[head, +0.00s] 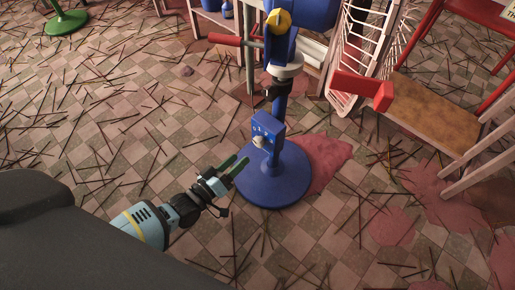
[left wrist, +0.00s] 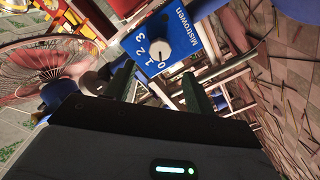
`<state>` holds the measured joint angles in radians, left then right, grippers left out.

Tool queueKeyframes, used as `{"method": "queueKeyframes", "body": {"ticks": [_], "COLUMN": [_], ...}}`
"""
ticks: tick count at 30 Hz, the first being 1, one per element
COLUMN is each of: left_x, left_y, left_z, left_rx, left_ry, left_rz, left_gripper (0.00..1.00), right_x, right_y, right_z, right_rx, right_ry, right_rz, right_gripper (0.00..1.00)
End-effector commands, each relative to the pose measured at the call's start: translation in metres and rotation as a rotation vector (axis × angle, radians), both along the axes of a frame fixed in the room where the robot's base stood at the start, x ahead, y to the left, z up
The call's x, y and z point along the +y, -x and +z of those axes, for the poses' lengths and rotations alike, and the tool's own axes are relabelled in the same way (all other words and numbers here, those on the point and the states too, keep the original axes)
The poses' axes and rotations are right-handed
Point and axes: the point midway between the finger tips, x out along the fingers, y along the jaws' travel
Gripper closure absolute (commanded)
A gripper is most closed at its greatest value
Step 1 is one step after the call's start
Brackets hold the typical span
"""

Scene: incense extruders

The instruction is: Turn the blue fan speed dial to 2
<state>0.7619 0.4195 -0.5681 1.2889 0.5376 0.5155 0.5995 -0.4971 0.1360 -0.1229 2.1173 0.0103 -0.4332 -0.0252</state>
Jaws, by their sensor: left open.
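The blue fan speed box (head: 268,126) is mounted on the fan's blue post, above its round blue base (head: 273,185). The pale, round dial (head: 260,141) is on the face turned toward my left gripper. In the left wrist view the dial (left wrist: 158,50) is on the blue panel (left wrist: 178,37), among the white numbers 0 to 3 and the word Mistrowen. I cannot tell surely which number it points at. My left gripper (head: 235,167) has green fingers and is open, just below and left of the dial, apart from it. The wrist view also shows its fingers (left wrist: 159,88), with the dial ahead between them.
A red crank handle (head: 224,40) sticks out left of the post. A white wire rack (head: 365,50) and a wooden bench (head: 430,115) stand to the right. Sticks and red stains cover the tiled floor.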

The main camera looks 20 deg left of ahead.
Motion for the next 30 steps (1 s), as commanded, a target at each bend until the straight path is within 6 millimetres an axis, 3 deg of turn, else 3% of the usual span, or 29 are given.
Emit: {"method": "queueKeyframes", "body": {"ticks": [8,21,30], "left_x": [-0.002,-0.023,-0.027], "left_y": [-0.006,-0.061,-0.074], "left_z": [0.000,-0.002,0.000], "left_rx": [-0.001,0.001,0.001], "left_ry": [0.000,0.001,0.000], "left_rz": [0.000,-0.001,-0.001], "left_gripper": [0.45,0.45,0.45], "right_x": [0.000,0.000,0.000], "right_y": [0.000,0.014,0.010], "right_z": [0.000,-0.022,-0.026], "right_rx": [0.000,0.041,0.035], "right_ry": [-0.001,0.001,0.000], "right_rz": [0.000,0.000,0.001], "right_gripper": [0.46,0.46,0.46]}}
